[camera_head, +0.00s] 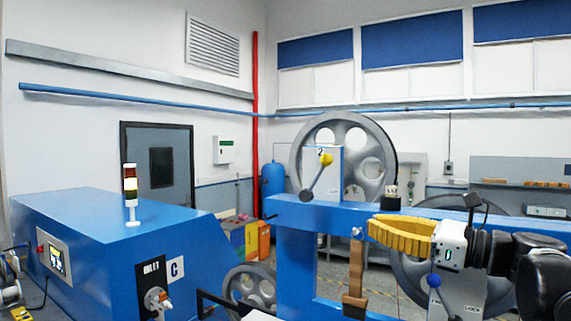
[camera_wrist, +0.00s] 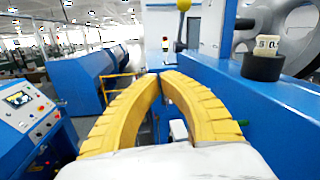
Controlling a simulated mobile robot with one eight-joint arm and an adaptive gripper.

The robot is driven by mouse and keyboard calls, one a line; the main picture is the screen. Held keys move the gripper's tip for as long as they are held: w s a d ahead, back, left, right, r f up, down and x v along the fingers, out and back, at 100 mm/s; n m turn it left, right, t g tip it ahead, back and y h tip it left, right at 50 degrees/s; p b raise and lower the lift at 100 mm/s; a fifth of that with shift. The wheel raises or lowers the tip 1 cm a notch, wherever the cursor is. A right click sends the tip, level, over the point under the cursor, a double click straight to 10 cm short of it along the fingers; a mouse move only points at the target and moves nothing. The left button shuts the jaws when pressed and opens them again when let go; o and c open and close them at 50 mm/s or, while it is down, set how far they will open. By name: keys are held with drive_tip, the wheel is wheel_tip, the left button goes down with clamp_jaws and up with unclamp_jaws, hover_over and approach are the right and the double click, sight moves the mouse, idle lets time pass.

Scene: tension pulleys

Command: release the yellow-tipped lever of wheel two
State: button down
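The yellow ball also shows at the top edge of the wrist view (camera_wrist: 184,5). My gripper (camera_head: 370,229) has yellow ribbed fingers pointing left, below and to the right of the lever, apart from it. In the wrist view its fingertips (camera_wrist: 161,76) meet with nothing visible between them.
The blue crossbeam (camera_head: 335,216) runs close by my gripper. A dark counter dial (camera_wrist: 262,67) stands on it. A lower lever with a blue ball (camera_head: 434,281) is beneath my gripper. A blue machine (camera_head: 110,230) with a signal lamp stands left.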

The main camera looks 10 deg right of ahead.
sight(329, 162)
drive_tip(key=w+d+r+m+t+y+p, duration=0.1)
drive_tip(key=d+r+m, duration=0.1)
drive_tip(key=d+r, duration=0.2)
wheel_tip(329, 162, up, 3)
drive_tip(key=shift+w+d+r+t+p, duration=0.2)
drive_tip(key=shift+w+d+t+p, duration=0.05)
drive_tip(key=shift+d+t+p, duration=0.1)
drive_tip(key=shift+a, duration=0.1)
drive_tip(key=p+x, duration=0.3)
drive_tip(key=x, duration=1.1)
drive_tip(key=shift+r+p, duration=0.15)
drive_tip(key=shift+p, duration=0.25)
drive_tip(key=shift+w+a+r+p, duration=0.15)
drive_tip(key=shift+a+r+p, duration=0.05)
drive_tip(key=shift+p, duration=0.15)
